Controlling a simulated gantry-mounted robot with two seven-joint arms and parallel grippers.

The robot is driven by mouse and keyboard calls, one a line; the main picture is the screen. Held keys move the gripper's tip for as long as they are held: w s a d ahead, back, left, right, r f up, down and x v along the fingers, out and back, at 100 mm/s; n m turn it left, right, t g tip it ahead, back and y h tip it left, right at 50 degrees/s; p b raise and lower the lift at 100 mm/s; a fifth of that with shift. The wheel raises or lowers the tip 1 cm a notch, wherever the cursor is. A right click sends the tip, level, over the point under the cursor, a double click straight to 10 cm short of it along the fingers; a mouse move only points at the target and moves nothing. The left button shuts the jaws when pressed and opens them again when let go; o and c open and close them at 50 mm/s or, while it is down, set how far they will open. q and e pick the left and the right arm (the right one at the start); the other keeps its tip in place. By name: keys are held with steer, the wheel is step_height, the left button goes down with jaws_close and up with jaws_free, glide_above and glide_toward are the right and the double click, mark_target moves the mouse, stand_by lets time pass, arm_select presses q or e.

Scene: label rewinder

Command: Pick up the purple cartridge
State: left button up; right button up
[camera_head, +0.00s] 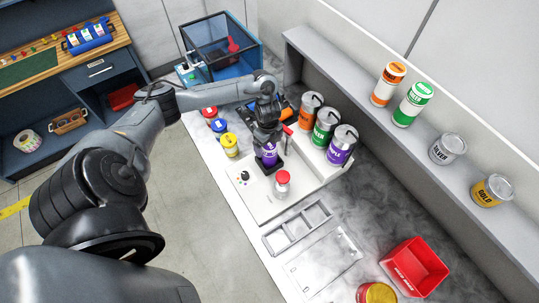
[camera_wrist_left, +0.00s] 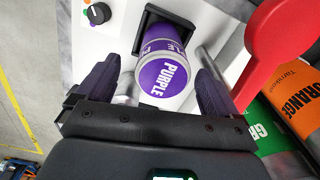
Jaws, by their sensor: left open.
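The purple cartridge (camera_head: 268,156) stands in a dark holder on the white machine base, with my left gripper just above it in the head view. My left gripper (camera_wrist_left: 155,88) is open, with a finger on either side of the cartridge and visible gaps. In the head view the left gripper (camera_head: 268,140) partly hides the cartridge's top. My right gripper is in neither view.
Orange, green and purple canisters (camera_head: 325,126) stand right of the cartridge. A red lever (camera_wrist_left: 285,45) is close to the right finger. Small jars (camera_head: 230,146) stand at left.

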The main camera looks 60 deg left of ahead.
arm_select(q)
steer(key=shift+w+f+p, duration=0.15)
steer(key=shift+f+p, duration=0.25)
steer(key=shift+f, duration=2.1)
steer(key=shift+r, duration=0.1)
steer(key=c, duration=1.6)
steer(key=shift+c, duration=0.2)
steer(key=shift+r, duration=0.1)
